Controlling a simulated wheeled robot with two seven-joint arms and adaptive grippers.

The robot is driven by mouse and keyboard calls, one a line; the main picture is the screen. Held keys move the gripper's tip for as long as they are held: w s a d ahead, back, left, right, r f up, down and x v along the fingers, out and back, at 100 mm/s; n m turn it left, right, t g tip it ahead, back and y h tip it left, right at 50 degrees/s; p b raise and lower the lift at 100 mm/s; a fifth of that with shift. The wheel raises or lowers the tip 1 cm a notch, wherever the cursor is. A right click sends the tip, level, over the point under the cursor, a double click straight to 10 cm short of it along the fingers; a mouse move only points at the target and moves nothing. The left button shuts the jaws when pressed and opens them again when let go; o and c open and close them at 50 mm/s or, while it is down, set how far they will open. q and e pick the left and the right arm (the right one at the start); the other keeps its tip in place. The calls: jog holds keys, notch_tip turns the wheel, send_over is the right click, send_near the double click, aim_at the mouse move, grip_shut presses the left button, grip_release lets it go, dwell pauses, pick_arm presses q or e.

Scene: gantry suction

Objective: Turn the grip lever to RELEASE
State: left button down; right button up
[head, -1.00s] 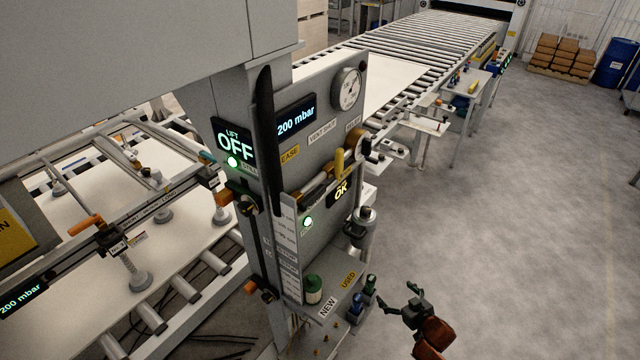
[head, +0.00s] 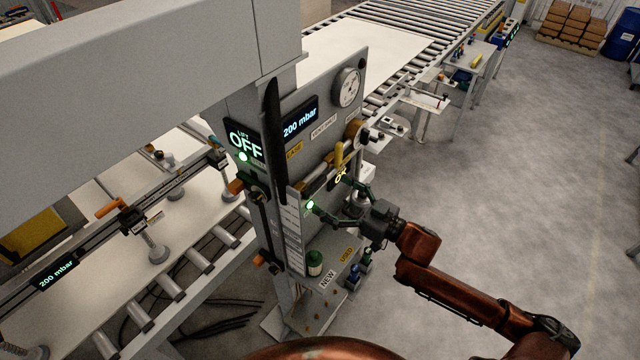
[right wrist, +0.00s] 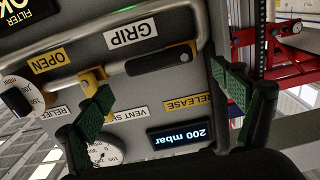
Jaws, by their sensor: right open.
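The grip lever's dark handle (right wrist: 160,59) lies nearly level across the grey panel beside the GRIP label (right wrist: 132,33) in the upside-down right wrist view. The yellow RELEASE label (right wrist: 187,104) and the yellow OPEN label (right wrist: 48,61) show there too. In the head view a dark bar partly covers the RELEASE label (head: 295,150), and the lever is hard to make out. My right gripper (head: 337,197) is open in front of the panel; its green-padded fingers show in the right wrist view (right wrist: 168,100), apart, with nothing held. My left gripper is not in view.
A yellow handle (head: 339,155) stands out near the VENT SHUT label (head: 323,131). A pressure gauge (head: 347,87) and a 200 mbar display (head: 300,119) are above. A shelf marked NEW and USED (head: 335,268) juts out below. The floor to the right is open.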

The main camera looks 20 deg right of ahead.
aim_at(319, 186)
jog(key=shift+p+x, duration=0.45)
jog(key=shift+x, duration=1.75)
jog(key=c, duration=1.7)
jog(key=shift+d, duration=0.1)
